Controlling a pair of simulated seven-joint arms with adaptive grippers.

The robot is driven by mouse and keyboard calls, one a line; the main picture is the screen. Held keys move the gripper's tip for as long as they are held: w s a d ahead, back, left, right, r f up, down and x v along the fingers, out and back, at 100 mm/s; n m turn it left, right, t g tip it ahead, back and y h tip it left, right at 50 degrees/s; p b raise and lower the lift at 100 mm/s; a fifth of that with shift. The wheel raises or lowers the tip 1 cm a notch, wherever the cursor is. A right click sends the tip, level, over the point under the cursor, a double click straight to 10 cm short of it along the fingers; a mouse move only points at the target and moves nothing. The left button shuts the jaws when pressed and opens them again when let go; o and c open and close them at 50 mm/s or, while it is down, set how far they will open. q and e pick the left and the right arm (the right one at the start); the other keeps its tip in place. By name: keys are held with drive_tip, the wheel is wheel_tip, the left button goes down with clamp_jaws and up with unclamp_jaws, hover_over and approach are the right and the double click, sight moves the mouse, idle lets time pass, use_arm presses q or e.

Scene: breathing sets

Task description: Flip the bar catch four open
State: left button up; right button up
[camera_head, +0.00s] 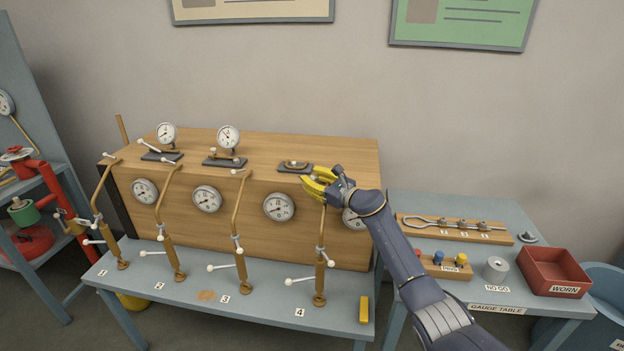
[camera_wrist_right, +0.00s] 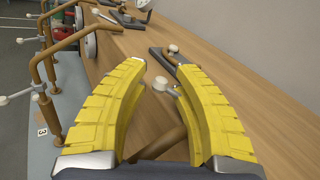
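Station four, by the label "4" (camera_head: 299,312), has a brown bent pipe (camera_head: 319,275) in front of the wooden box (camera_head: 330,235), with a white-knobbed side lever (camera_head: 300,281). Its upper end is hidden behind my right gripper (camera_head: 305,182). That gripper has yellow fingers, held apart at the box's top front edge. In the right wrist view, a white knob on a short rod (camera_wrist_right: 160,83) shows between the open fingers (camera_wrist_right: 158,72), close to the right one; I cannot tell whether they touch. I cannot tell which part is the catch. My left gripper is out of view.
Stations to the left have similar pipes, such as the one at "3" (camera_head: 238,245). Gauges (camera_head: 228,137) and a dark base with a ring (camera_head: 295,167) stand on the box. A yellow block (camera_head: 364,309) lies at the bench's right. A red bin (camera_head: 553,272) is on the side table.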

clamp_jaws()
drive_tip(key=shift+n+g+y, duration=0.3)
drive_tip(key=shift+g, duration=0.1)
drive_tip(key=shift+s+d+f+n+g+y, duration=0.1)
drive_tip(key=shift+s+d+n+g+y, duration=0.15)
drive_tip(key=shift+n+g+y, duration=0.5)
drive_tip(key=shift+s+d+n+g+y, duration=0.3)
drive_tip(key=shift+n+g, duration=0.25)
drive_tip(key=shift+g, duration=0.4)
drive_tip(key=shift+a, duration=0.1)
drive_tip(key=shift+o, duration=1.9)
unclamp_jaws()
drive_tip(key=v, duration=1.2)
drive_tip(key=shift+w, duration=0.1)
